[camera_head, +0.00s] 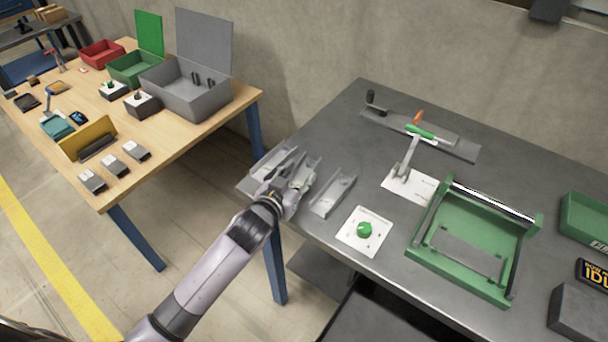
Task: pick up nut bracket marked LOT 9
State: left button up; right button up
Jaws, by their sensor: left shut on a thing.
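Several grey channel-shaped brackets lie at the left corner of the dark metal table (335,125). One bracket (334,194) lies to the right of my left gripper (298,180), apart from it. Another bracket (268,162) lies to its left, partly hidden by the gripper. The gripper is shut on a middle bracket (311,166), whose near part the fingers hide. I cannot tell whether this bracket touches the table. No LOT marking is readable on any bracket. My right gripper is not in view.
A white plate with a green knob (364,230) lies right of the brackets. Farther right are a green fixture (468,285) and a green-handled toggle clamp (405,165). A wooden table (190,130) with bins stands at left, across a gap.

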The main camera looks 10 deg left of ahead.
pick_arm(q)
jog(key=c, duration=0.4)
